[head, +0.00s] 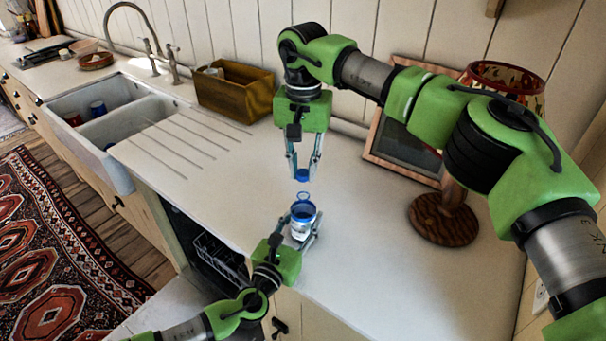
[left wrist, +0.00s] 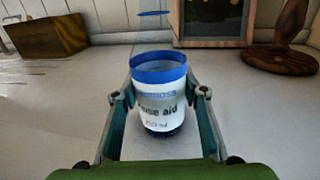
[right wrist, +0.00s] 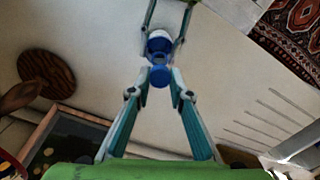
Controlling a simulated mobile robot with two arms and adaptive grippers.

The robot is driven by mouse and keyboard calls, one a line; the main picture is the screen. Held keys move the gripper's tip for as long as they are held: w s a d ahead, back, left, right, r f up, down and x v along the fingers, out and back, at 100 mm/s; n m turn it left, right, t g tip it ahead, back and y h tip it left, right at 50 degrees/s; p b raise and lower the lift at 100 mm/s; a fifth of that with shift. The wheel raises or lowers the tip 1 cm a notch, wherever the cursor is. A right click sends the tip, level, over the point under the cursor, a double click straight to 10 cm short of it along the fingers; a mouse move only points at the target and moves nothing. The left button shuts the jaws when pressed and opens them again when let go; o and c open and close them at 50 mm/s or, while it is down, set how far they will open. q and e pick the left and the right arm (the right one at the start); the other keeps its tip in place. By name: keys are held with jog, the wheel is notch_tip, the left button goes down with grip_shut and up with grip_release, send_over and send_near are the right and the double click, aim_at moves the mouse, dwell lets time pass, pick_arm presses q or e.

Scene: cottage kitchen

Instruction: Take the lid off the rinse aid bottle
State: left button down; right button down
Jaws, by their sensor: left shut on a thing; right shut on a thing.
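The rinse aid bottle (head: 300,229) is a small white container with a blue rim and dark lettering. It stands upright near the counter's front edge, and its label shows in the left wrist view (left wrist: 160,107). My left gripper (head: 302,236) is shut around the bottle's sides. The blue lid (head: 302,175) is apart from the bottle, a short way above it. My right gripper (head: 303,168) points down and is shut on the lid, which also shows between its fingertips in the right wrist view (right wrist: 160,76). The bottle's top looks open in the left wrist view.
A wooden box (head: 235,91) stands at the back, left of my right gripper. A picture frame (head: 405,150) leans against the wall, with a lamp (head: 443,217) on a round wooden base to the right. A sink (head: 122,121) is at left. The counter between is clear.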

pick_arm(q)
jog(key=c, duration=1.2)
grip_release()
